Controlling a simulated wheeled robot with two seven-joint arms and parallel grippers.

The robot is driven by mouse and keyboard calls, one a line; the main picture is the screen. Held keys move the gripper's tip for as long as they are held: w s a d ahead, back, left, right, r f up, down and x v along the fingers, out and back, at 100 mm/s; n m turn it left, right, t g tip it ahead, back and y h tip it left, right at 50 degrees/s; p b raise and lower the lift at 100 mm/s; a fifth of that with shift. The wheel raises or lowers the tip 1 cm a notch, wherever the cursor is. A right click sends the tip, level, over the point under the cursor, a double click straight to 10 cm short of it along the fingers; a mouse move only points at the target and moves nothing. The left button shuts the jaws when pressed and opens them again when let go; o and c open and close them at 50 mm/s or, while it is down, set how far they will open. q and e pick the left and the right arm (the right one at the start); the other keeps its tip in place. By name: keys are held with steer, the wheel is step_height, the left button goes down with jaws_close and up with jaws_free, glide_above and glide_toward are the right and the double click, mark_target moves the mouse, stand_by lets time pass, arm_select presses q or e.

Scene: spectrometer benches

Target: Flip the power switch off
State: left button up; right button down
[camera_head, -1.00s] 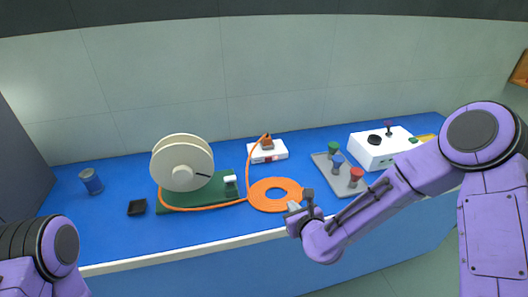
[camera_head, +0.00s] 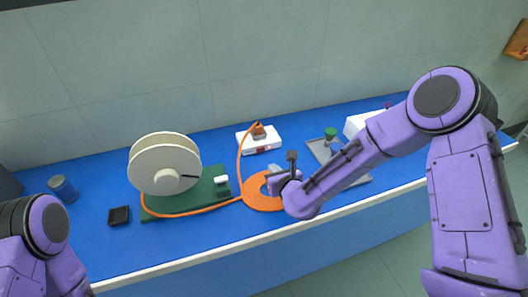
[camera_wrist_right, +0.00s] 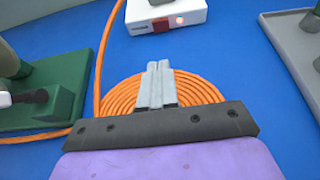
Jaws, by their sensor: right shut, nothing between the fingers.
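The white power box (camera_head: 258,139) stands at the back of the blue bench, with an orange plug and cable on top. Its red switch (camera_head: 264,150) is on the front face. In the right wrist view the box (camera_wrist_right: 190,14) is at the top, with the red switch (camera_wrist_right: 162,24) beside a glowing indicator (camera_wrist_right: 180,20). My right gripper (camera_head: 272,169) is shut and empty, over the coiled orange cable and in front of the box, apart from the switch. Its closed fingertips (camera_wrist_right: 158,64) point toward the box. My left gripper is out of view.
The orange cable coil (camera_head: 263,204) lies under my right gripper. A grey plate (camera_head: 319,150) with knobs stands right, partly behind my arm.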

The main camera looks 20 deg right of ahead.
steer(key=p, duration=0.2)
glide_toward(260, 150)
steer(key=w+f, duration=0.1)
steer(key=f, duration=0.2)
steer(key=shift+w, duration=0.4)
steer(key=w, duration=0.1)
steer(key=w+p, duration=0.1)
steer(key=shift+w+r, duration=0.2)
steer(key=shift+w, duration=0.8)
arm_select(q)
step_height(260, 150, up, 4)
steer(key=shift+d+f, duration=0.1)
